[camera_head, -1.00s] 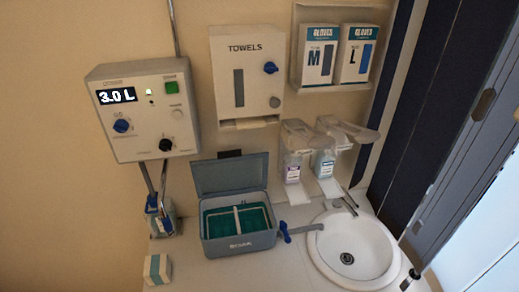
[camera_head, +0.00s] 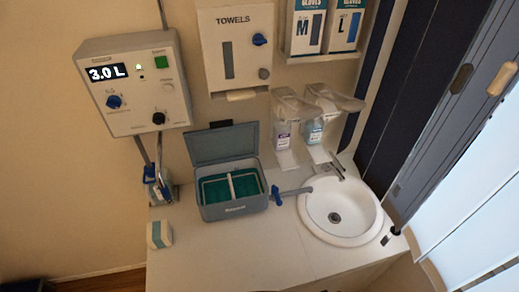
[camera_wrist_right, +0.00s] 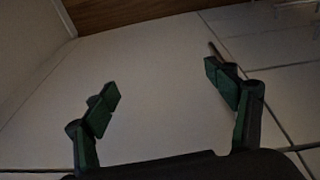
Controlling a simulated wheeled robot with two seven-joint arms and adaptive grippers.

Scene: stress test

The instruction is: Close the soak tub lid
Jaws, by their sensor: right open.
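The grey soak tub (camera_head: 236,209) stands on the white counter, left of the sink. Its lid (camera_head: 222,144) is open, hinged at the back and tilted up toward the wall. Teal liquid and a pale divider or basket frame show inside the tub. A blue-handled tap (camera_head: 277,195) sticks out at the tub's right side. My right gripper (camera_wrist_right: 165,92) shows in the right wrist view, open and empty, with pale floor tiles behind it. Neither gripper shows in the head view, so the tub is clear of both.
A white sink (camera_head: 341,216) is at the right of the counter (camera_head: 215,248). A small white-and-blue box (camera_head: 159,234) and a blue holder (camera_head: 157,187) stand left of the tub. Two dispensers (camera_head: 298,130), a towel box (camera_head: 237,50) and a control box (camera_head: 133,85) are on the wall.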

